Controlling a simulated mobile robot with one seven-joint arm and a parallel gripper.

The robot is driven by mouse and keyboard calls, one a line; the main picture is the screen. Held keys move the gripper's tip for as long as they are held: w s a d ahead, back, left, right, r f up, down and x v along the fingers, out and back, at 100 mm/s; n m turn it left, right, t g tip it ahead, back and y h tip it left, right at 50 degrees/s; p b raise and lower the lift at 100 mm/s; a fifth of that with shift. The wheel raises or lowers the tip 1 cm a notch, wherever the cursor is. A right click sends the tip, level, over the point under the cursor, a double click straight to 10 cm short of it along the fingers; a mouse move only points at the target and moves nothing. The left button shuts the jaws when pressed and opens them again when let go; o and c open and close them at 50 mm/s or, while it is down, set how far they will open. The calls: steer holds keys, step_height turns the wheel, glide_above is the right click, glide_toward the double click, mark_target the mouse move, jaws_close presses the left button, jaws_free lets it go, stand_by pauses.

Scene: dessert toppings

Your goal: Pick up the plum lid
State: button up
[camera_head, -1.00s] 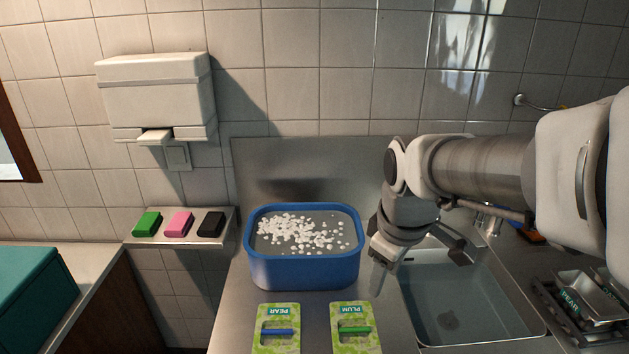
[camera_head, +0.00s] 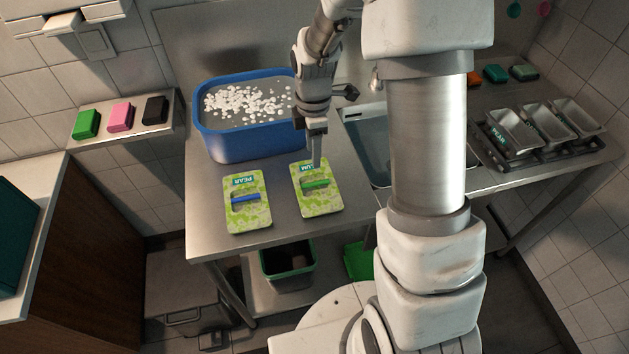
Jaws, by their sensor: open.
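The plum lid (camera_head: 318,202) is a light green patterned rectangle with a green handle (camera_head: 315,184), lying flat on the steel counter. Its label is partly covered by my gripper. The pear lid (camera_head: 247,216) lies to its left, similar but with a blue handle. My gripper (camera_head: 315,155) is open and points down over the far end of the plum lid, short of its handle. Whether a fingertip touches the lid I cannot tell.
A blue tub (camera_head: 246,149) with white pieces stands just behind the lids. The sink (camera_head: 380,165) is to the right, with metal tins (camera_head: 515,130) in a rack beyond it. Sponges (camera_head: 121,117) lie on a left shelf. A dark bin (camera_head: 287,262) sits below.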

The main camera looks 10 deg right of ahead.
glide_above(315, 182)
steer(key=f, duration=0.6)
steer(key=shift+s+a, duration=0.1)
steer(key=shift+a, duration=0.15)
steer(key=shift+d+f+p, duration=0.15)
steer(key=shift+f+p, duration=0.15)
steer(key=shift+f, duration=1.05)
steer(key=shift+d+f+p, duration=0.1)
steer(key=shift+f+p, duration=0.15)
steer(key=shift+f, duration=1.1)
jaws_close()
